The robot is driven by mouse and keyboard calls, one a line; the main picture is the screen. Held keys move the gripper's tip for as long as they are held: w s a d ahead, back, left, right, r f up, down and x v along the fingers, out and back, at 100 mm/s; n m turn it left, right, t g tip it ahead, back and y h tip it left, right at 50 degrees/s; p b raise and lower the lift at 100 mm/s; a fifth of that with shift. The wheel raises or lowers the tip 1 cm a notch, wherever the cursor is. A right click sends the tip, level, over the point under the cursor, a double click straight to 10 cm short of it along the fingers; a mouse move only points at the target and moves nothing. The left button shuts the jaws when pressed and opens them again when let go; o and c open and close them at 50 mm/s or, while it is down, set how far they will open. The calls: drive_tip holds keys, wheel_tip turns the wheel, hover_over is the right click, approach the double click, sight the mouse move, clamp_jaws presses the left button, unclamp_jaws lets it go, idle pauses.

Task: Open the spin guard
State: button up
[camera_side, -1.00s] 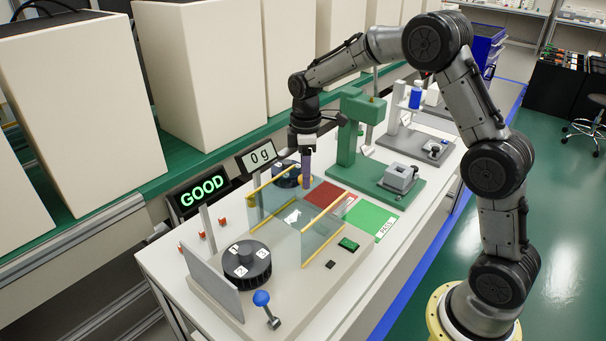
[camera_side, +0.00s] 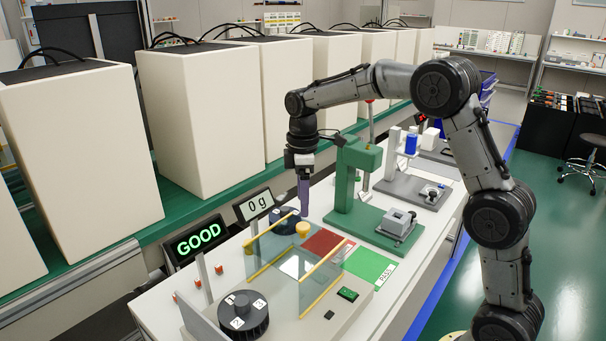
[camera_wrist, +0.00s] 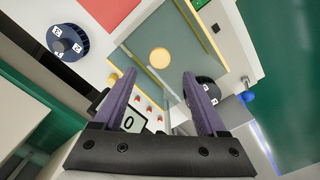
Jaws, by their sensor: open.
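The spin guard has clear panes (camera_side: 275,280) with yellow rails (camera_side: 324,265), standing on a grey base. A round yellow knob (camera_side: 303,229) shows at its back end; in the wrist view the knob (camera_wrist: 160,58) appears over the clear pane, beyond my fingertips and roughly centred between them. My gripper (camera_side: 304,210) points down just above the knob, apart from it, with purple fingers. In the wrist view my gripper (camera_wrist: 159,78) is open with nothing between the fingers.
A dark numbered rotor (camera_side: 243,314) sits in front and another (camera_side: 284,220) at the back left. A green press (camera_side: 350,180) stands close right of my gripper. A "GOOD" sign (camera_side: 198,240) and a "0 g" display (camera_side: 256,205) stand left. Red (camera_side: 327,242) and green pads (camera_side: 370,265) lie right.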

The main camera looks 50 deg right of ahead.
wheel_tip(320, 180, up, 7)
idle(0.3)
drive_tip(key=s+a+r+t, duration=0.35)
drive_tip(key=s+r, duration=0.65)
drive_tip(key=s, duration=0.5)
drive_tip(key=s+a+f+m+t, duration=0.2)
drive_tip(key=s+f+m, duration=0.7)
drive_tip(key=s+f, duration=0.3)
drive_tip(key=shift+s+a, duration=0.2)
drive_tip(key=shift+s, duration=0.85)
